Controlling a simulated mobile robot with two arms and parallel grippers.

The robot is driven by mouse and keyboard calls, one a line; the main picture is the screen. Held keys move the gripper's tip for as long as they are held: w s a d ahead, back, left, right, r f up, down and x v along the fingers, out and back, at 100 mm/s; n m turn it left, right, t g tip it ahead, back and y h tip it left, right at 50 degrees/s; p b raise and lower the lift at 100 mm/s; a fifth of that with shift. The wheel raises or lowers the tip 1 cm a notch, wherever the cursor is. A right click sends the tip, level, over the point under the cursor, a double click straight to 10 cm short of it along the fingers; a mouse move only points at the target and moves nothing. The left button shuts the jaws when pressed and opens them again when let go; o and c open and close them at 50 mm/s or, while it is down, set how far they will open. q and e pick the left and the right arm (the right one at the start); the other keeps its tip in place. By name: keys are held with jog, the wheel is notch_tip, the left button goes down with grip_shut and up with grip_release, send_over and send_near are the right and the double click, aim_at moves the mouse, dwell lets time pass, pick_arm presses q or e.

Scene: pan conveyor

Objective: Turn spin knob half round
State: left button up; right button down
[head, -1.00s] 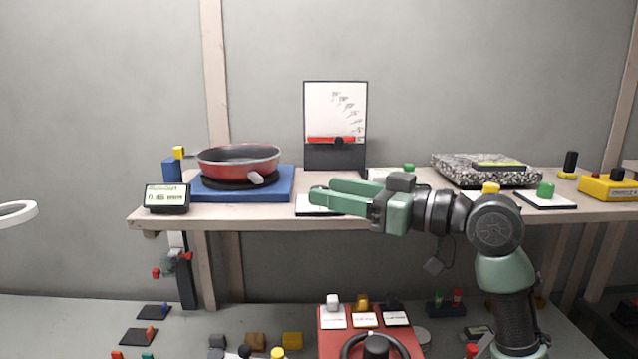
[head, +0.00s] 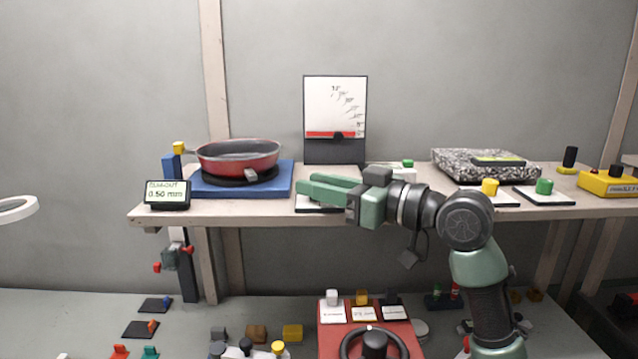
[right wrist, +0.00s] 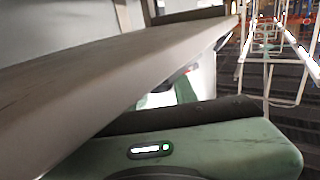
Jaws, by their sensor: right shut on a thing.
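My right gripper (head: 308,188) reaches in from the right, its green fingers lying level over a small white-topped plate (head: 306,207) near the shelf's front edge. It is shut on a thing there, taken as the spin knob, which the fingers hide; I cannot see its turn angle. A red pan (head: 238,158) sits on a dark round plate over a blue base (head: 281,181), its handle facing front. A small display (head: 167,195) in front reads run-out 0.50 mm. The right wrist view shows only part of my green gripper, beside the shelf edge. My left gripper is not in view.
A white chart board (head: 335,105) stands behind the gripper. To the right are a yellow knob (head: 489,187), a green knob (head: 544,186), a speckled slab (head: 455,168) and a yellow box (head: 607,187). A red panel with a wheel (head: 328,338) stands below.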

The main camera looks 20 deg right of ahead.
jog(key=m+t+h+p, duration=0.1)
jog(key=m+h+p, duration=0.1)
jog(key=shift+r+t+h+p, duration=0.15)
jog(key=shift+t+h+p, duration=0.15)
jog(key=shift+t, duration=0.1)
jog(key=shift+m+t+h+p, duration=0.3)
jog(key=shift+m+h+p, duration=0.1)
jog(key=shift+h, duration=0.2)
jog(key=shift+f, duration=0.2)
jog(key=c, duration=1.1)
grip_release()
jog(key=b+v, duration=0.2)
jog(key=v, duration=0.5)
jog(key=shift+s+d, duration=0.2)
jog(key=shift+s, duration=0.15)
